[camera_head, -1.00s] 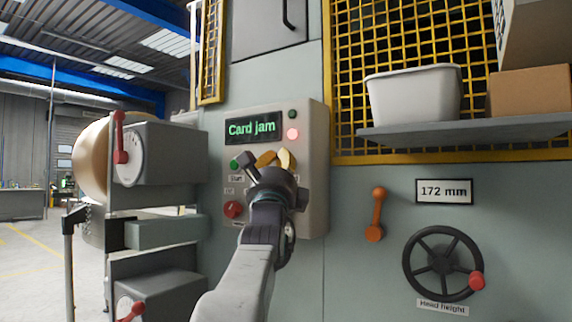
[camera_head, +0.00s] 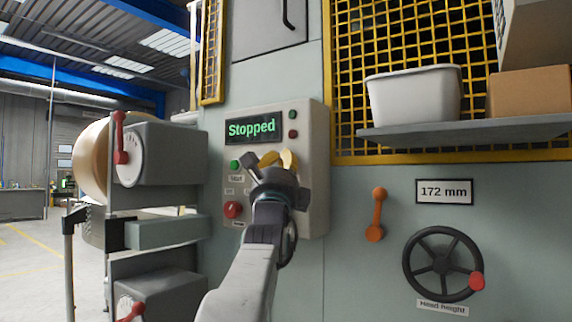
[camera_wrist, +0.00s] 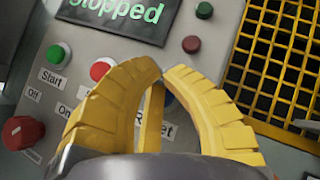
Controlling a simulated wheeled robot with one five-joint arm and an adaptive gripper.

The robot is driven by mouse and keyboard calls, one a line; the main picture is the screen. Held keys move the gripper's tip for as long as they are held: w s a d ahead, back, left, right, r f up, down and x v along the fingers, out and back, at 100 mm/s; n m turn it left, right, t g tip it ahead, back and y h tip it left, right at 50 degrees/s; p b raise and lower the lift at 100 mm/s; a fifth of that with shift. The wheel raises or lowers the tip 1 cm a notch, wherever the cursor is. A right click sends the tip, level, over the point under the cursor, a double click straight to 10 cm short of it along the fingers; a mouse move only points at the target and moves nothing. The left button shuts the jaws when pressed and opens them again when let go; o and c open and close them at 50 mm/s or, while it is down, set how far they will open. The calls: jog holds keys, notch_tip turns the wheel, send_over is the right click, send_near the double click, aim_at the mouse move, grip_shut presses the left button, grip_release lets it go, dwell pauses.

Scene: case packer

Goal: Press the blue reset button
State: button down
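The grey control panel (camera_head: 316,150) carries a display (camera_head: 252,128) that reads "Stopped". In the wrist view, a small blue patch, likely the blue reset button (camera_wrist: 168,99), shows between my yellow fingers, above a partly covered label ending in "et". Most of it is hidden. My gripper (camera_wrist: 161,76) is in front of the panel, its fingertips together with nothing seen held between them. My gripper also shows in the head view (camera_head: 278,157), where it covers the lower middle of the panel. I cannot tell whether the fingers touch the button.
A green Start button (camera_wrist: 59,53), a red button (camera_wrist: 101,70) and a red knob (camera_wrist: 22,132) sit left of my fingers. Two unlit lamps (camera_head: 293,134) are at the panel's upper right. An orange lever (camera_head: 377,213), a handwheel (camera_head: 443,264) and a shelf (camera_head: 462,131) are to the right.

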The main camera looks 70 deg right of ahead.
jog(key=shift+a, duration=0.1)
dwell(0.3)
jog(key=shift+w+a+b, duration=0.15)
jog(key=shift+a+b, duration=0.6)
dwell(0.7)
